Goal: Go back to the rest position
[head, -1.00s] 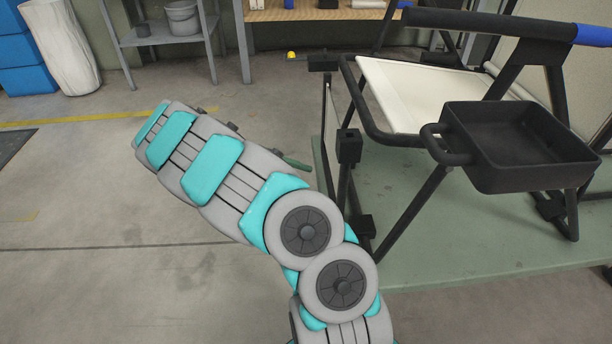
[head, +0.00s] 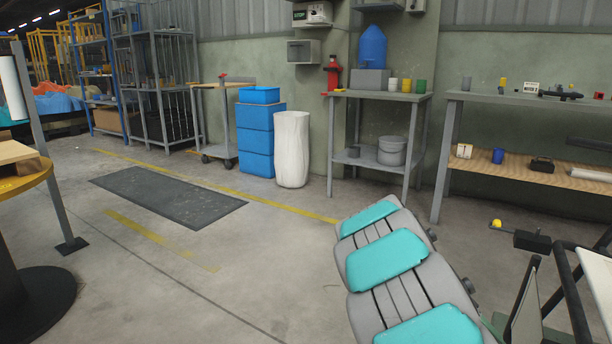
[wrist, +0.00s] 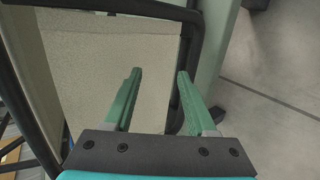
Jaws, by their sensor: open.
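My gripper (wrist: 158,90) shows in the wrist view with its two green fingers apart and nothing between them. Behind the fingers is the beige panel (wrist: 75,60) of the folding lounger, with a dark frame around it. I cannot tell how far the fingers are from the panel. In the head view only a part of the lounger, its dark frame (head: 575,305), shows at the lower right edge.
A grey side table (head: 380,97) and a workbench (head: 530,103) stand along the wall. Blue boxes (head: 255,140) and a white bin (head: 291,150) stand left of them. A round table (head: 20,185) is at the left edge. The floor around the dark mat (head: 168,195) is clear.

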